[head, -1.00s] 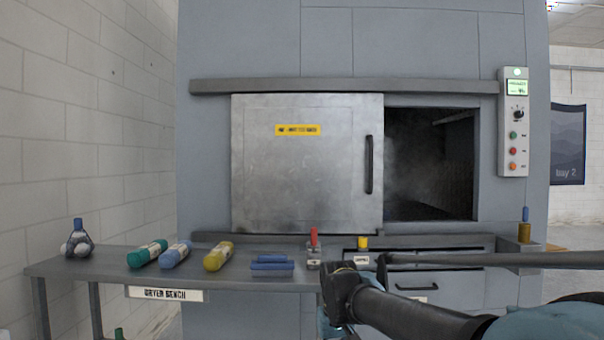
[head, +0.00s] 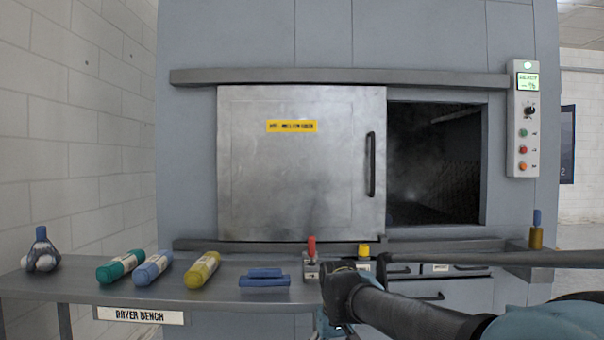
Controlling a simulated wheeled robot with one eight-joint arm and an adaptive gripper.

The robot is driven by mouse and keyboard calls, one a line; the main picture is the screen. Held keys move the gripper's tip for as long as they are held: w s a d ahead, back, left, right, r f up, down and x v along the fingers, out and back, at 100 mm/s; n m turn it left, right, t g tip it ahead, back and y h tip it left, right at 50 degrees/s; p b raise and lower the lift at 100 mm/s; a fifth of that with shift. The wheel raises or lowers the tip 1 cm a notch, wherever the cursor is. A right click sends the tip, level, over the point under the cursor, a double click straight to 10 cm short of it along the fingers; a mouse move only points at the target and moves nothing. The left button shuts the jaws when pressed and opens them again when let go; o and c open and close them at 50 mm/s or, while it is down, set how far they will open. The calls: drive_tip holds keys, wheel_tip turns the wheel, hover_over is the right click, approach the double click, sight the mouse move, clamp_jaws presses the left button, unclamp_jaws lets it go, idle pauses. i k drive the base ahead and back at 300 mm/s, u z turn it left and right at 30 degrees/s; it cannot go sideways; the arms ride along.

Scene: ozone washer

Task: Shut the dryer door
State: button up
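The dryer door (head: 300,185) is a metal sliding panel with a yellow label and a black vertical handle (head: 370,164) near its right edge. It hangs at the left of the dryer opening (head: 435,165), which is dark, slightly hazy and largely uncovered. My arm reaches in from the lower right, and its end (head: 336,285) is low in front of the bench, below and left of the handle and apart from it. The fingers are hidden or too dark to make out, so I cannot tell whether they are open or shut.
Red-topped (head: 311,246) and yellow-topped (head: 363,250) items stand near my arm. A control panel (head: 524,120) is at right.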

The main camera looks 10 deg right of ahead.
sight(296, 162)
drive_tip(key=u, duration=0.05)
drive_tip(key=k, duration=1.7)
drive_tip(key=z, duration=0.4)
drive_tip(key=i, duration=1.65)
drive_tip(key=u, duration=0.15)
